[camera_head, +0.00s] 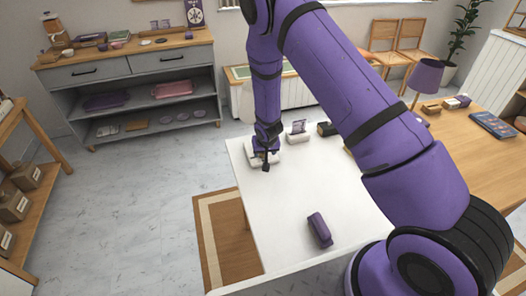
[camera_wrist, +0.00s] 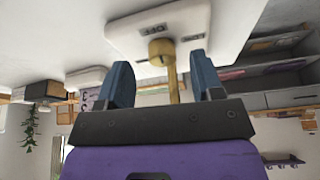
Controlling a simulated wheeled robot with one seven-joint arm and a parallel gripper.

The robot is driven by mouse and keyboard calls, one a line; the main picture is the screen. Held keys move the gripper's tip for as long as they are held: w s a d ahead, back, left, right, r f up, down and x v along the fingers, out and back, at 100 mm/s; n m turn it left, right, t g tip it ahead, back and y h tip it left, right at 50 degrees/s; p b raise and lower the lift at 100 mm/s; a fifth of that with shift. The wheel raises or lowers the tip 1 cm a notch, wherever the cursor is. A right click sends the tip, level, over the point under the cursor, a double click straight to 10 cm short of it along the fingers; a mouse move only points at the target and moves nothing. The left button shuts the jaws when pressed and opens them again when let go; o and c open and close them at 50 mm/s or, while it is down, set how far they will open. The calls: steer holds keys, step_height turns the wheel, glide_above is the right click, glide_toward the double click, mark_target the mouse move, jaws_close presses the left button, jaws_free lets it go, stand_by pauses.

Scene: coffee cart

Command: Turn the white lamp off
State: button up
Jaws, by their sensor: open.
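A white base plate (camera_wrist: 130,30) with rounded corners fills the upper middle of the wrist view, seen upside down. It carries two small dark-lettered labels, too small to read surely. A brass-coloured lever with a round knob (camera_wrist: 162,47) stands out from it. My gripper (camera_wrist: 160,62) is open, with one blue finger on each side of the lever; I cannot tell whether either touches it. In the head view, my gripper (camera_head: 266,160) points down at the white base (camera_head: 273,157) at the white table's far left corner. I cannot make out a white lamp shade.
A white holder with a card (camera_head: 298,130) and a dark item (camera_head: 326,128) stand right of the base. A purple case (camera_head: 320,230) lies on the white table (camera_head: 280,200). A purple lamp (camera_head: 426,76) stands on the wooden table at right. The table's middle is clear.

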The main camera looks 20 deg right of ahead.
steer(key=w+f, duration=0.1)
steer(key=w, duration=0.1)
steer(key=shift+w+d+f, duration=0.15)
steer(key=shift+w+f, duration=0.15)
steer(key=shift+f, duration=0.05)
steer(key=shift+w+f, duration=0.2)
steer(key=shift+f, duration=0.3)
steer(key=shift+c, duration=0.3)
steer(key=c, duration=0.8)
steer(key=shift+d+n, duration=0.15)
steer(key=shift+n, duration=0.35)
steer(key=shift+c, duration=0.2)
steer(key=shift+n+y, duration=0.3)
steer(key=o, duration=0.9)
